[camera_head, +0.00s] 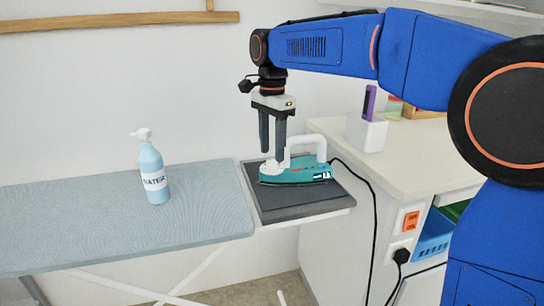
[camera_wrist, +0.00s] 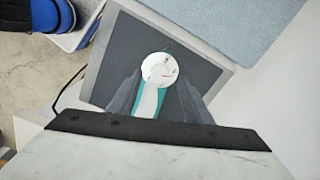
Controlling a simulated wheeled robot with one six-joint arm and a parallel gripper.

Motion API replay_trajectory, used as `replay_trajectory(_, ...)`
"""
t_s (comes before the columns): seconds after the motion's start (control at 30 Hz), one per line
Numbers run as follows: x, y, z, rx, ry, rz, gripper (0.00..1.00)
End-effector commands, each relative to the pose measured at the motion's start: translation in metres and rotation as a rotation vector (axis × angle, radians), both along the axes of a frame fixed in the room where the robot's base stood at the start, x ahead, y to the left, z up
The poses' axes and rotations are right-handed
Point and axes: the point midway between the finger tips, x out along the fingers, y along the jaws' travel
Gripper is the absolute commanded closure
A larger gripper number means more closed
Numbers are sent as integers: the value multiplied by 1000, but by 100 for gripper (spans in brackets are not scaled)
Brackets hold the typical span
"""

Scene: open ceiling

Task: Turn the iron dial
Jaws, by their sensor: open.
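A teal and white iron (camera_head: 297,171) rests flat on a dark grey rest pad (camera_head: 325,203) at the end of the ironing board. Its round white dial (camera_wrist: 159,70) faces up in the wrist view, with small marks and a short red line on it. My gripper (camera_head: 273,154) points down over the left part of the iron, its fingers apart. In the wrist view the fingers (camera_wrist: 158,101) sit on either side of the iron's teal and white body, just below the dial in the picture. I cannot tell whether they touch the iron.
A blue ironing board (camera_head: 100,215) holds a light blue water spray bottle (camera_head: 153,176) on the left. A white counter (camera_head: 400,160) with a white holder (camera_head: 366,133) stands on the right.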

Motion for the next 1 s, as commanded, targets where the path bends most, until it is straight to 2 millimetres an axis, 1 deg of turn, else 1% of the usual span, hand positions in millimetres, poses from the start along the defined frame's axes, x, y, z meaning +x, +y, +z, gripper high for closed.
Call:
replay_trajectory(0.1, 0, 0, -15, -1, 1, 0, 55)
replay_trajectory(0.23, 0, 0, -25, -1, 1, 0, 55)
replay_trajectory(0.37, 0, 0, -29, 0, 0, 0, 55)
replay_trajectory(0.6, 0, 0, -30, 0, 0, 0, 55)
replay_trajectory(0.63, 0, 0, -30, 0, 0, 0, 60)
replay_trajectory(0.67, 0, 0, -29, 0, 0, 0, 67)
replay_trajectory(0.7, 0, 0, -29, 0, 0, 0, 76)
replay_trajectory(0.8, 0, 0, -29, 0, 0, 0, 96)
replay_trajectory(1.0, 0, 0, -29, 0, 0, 30, 96)
